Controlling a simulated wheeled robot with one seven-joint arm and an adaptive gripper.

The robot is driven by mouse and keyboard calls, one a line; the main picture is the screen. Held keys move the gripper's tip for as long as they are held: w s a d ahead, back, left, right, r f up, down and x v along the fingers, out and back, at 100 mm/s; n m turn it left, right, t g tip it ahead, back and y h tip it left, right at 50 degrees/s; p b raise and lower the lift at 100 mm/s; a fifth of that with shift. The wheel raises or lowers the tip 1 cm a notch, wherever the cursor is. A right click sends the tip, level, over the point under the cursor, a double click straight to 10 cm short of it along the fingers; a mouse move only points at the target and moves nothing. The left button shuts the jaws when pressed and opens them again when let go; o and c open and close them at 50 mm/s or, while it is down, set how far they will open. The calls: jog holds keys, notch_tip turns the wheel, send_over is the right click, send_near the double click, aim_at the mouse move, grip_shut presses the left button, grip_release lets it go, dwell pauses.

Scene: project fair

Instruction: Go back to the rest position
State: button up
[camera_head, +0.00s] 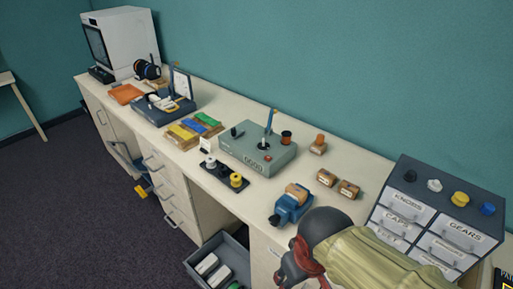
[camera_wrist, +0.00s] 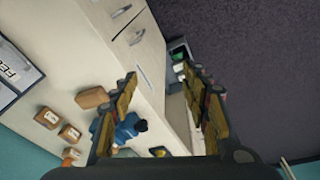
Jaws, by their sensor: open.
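My gripper (camera_wrist: 160,80) is open in the wrist view, with its two dark and yellowish fingers spread apart and nothing between them. Past the fingers are the bench's front edge, its drawer fronts and the dark floor. In the head view my arm comes in from the lower right, with a pale sleeve and a dark wrist. It is over the front of the bench, in front of the labelled drawer cabinet (camera_head: 421,213). The fingers are mostly hidden there. A blue vise-like holder (camera_head: 290,209) with a wooden block (camera_head: 297,190) stands beside my wrist on the bench.
The long bench (camera_head: 345,150) runs along a teal wall. An open grey drawer or bin (camera_head: 238,258) sits low in front. Floor at left is mostly clear.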

jog(key=d+r+m+t, duration=0.3)
jog(key=d+r+m, duration=0.2)
jog(key=d+r, duration=0.3)
jog(key=shift+d+r, duration=0.4)
jog(key=shift+d, duration=0.45)
